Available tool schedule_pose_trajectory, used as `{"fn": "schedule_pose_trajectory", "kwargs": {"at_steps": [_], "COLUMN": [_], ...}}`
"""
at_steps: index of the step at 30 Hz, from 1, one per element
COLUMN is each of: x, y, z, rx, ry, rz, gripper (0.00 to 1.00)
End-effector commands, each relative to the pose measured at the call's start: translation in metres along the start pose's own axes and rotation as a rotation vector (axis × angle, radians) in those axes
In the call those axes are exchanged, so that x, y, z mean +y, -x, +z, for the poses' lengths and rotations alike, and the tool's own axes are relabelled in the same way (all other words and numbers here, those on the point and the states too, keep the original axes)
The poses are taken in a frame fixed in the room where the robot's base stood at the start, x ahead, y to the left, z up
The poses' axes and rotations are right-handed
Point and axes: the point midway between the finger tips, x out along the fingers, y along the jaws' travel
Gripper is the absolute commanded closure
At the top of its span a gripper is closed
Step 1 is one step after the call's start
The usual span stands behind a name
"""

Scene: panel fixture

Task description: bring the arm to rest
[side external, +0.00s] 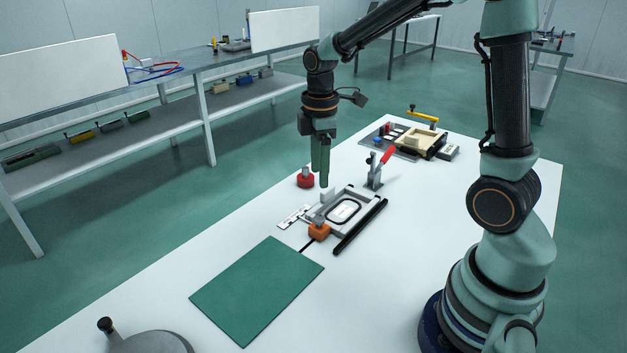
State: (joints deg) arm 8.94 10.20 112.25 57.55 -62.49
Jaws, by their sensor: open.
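My gripper (321,170) points straight down above the white table, over the back left part of a grey panel fixture (366,201). Its fingers look close together from this side, with nothing seen between them; the gripper is open. The fixture holds a light panel with a black rounded outline (344,210). A toggle clamp with a red handle (386,156) stands behind the fixture. A red round piece (305,178) is on the table just left of my fingers.
A green mat (256,290) lies on the table (440,215) in front of the fixture. A tray with a beige box and yellow handle (424,118) is at the back. A grey round object with a black knob (150,341) is at the front left. The table's right side is mostly clear.

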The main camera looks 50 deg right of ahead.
Motion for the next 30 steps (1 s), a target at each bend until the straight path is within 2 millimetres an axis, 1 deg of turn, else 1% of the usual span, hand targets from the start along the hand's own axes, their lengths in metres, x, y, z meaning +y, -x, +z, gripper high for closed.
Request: {"fn": "schedule_pose_trajectory", "kwargs": {"at_steps": [3,14,17,20,24,30], "x": [0.000,-0.001,-0.005,-0.015,-0.036,-0.068], "y": [0.007,0.009,0.016,0.031,0.055,0.079], "z": [0.000,0.000,-0.001,-0.002,-0.003,0.000], "rx": [0.000,0.002,0.013,0.041,0.111,0.240], "ry": [0.000,-0.005,-0.042,-0.128,-0.305,-0.566], "rz": [0.001,0.003,0.023,0.064,0.134,0.205], "gripper": [0.38,0.38,0.38,0.38,0.38,0.38]}}
